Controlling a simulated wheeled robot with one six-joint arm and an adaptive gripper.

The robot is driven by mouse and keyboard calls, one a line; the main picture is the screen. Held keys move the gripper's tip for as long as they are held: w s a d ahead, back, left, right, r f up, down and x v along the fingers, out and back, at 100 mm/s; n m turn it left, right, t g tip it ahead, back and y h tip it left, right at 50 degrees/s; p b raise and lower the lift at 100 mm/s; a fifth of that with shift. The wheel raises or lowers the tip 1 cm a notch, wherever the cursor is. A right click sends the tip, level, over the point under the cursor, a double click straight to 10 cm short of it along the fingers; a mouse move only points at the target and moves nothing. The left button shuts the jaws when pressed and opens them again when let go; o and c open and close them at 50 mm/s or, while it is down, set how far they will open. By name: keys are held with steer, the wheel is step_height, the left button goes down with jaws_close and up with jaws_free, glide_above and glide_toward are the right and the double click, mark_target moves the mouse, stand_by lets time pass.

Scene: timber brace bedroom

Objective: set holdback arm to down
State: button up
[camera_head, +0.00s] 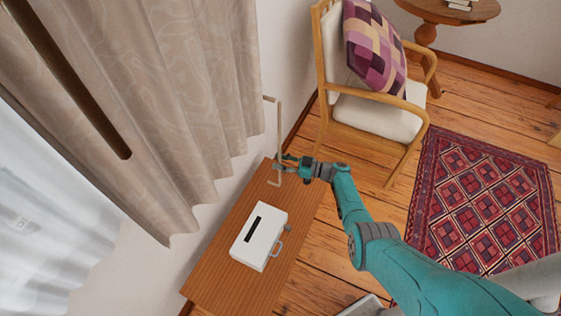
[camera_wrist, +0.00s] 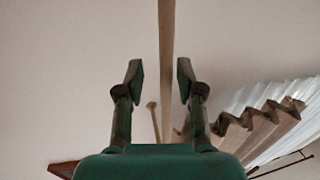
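The holdback arm (camera_head: 279,125) is a slim beige bar with bent ends on the wall, just right of the beige curtain (camera_head: 205,90). In the head view its long part runs roughly up and down the picture. My gripper (camera_head: 282,163) is at the bar's lower part. In the wrist view the bar (camera_wrist: 167,50) passes between the two fingertips of my gripper (camera_wrist: 160,75). The fingers are apart, with a clear gap on the bar's left and a narrow one on its right. Contact with the right finger cannot be told.
A wooden cabinet top (camera_head: 215,275) lies below my gripper, with a white slotted box (camera_head: 268,222) on it. A wooden armchair (camera_head: 375,115) with a patterned cushion (camera_head: 373,45) stands to the right. A red rug (camera_head: 485,205) covers the floor at right.

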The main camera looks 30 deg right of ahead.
steer(key=v, duration=1.1)
steer(key=shift+s+d, duration=0.25)
steer(key=shift+d, duration=0.05)
